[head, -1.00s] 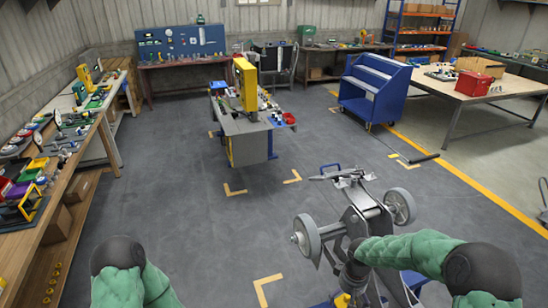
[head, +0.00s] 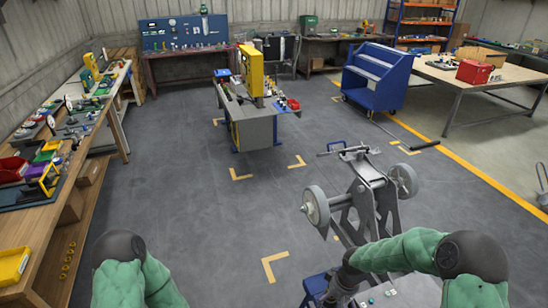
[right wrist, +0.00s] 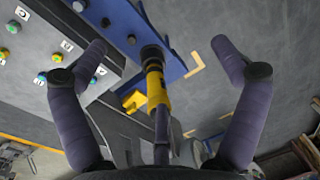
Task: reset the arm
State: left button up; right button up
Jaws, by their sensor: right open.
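My right arm, in a green sleeve, reaches in from the right in the head view. Its dark gripper (head: 344,283) is low at the front of a grey wheeled metal stand (head: 368,197). In the right wrist view, my right gripper (right wrist: 165,62) has its two fingers spread wide. A black and yellow upright part (right wrist: 155,85) shows between them, and neither finger touches it. Only the green-sleeved upper part of my left arm shows at the lower left of the head view; its gripper is out of frame.
A panel with several buttons (right wrist: 32,52) and a blue plate (right wrist: 160,25) lie close to the right gripper. A yellow machine on a grey bench (head: 262,130), a blue cart (head: 376,80) and a wooden bench (head: 60,205) stand around. The middle floor is open.

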jog(key=s+a+f+m+y+b, duration=0.1)
jog(key=s+a+f+b, duration=0.2)
jog(key=s+f+b, duration=0.3)
jog(key=s+a+f+m+b, duration=0.2)
jog(key=s+f+b, duration=0.3)
jog(key=f, duration=0.9)
jog(key=s+a+f+m+y+b, duration=0.1)
jog(key=s+a+f+b, duration=0.4)
jog(key=f, duration=0.5)
jog(key=shift+s+f+m+t+y+b, duration=0.15)
jog(key=shift+s+m+t+y+b, duration=0.15)
jog(key=shift+s+m+b, duration=0.45)
jog(key=shift+s, duration=0.1)
jog(key=shift+c, duration=0.2)
